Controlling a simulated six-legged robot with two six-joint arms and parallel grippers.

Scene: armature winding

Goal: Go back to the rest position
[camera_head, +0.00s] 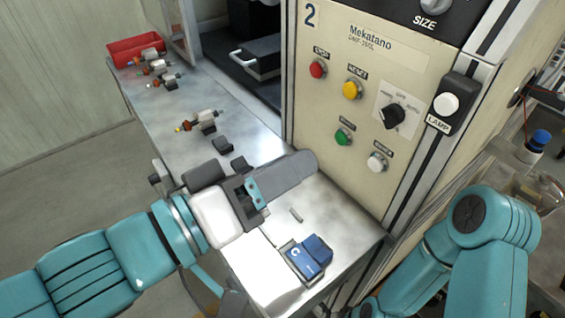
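My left gripper (285,178) is grey with a white wrist. It hangs over the right part of the metal table (155,118); no part is seen held, and its finger gap cannot be made out. My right arm shows as teal links at the lower right, and its gripper is out of view. Several armatures with copper-coloured and dark parts lie on the table: some near the far left (165,81), and one (201,122) nearer the middle.
A red bin (122,50) stands at the table's far left corner. Two dark blocks (222,145) sit on the table. A blue device (307,256) is at the near right edge. The machine panel (375,60) with buttons rises behind. Free tabletop lies left of the armatures.

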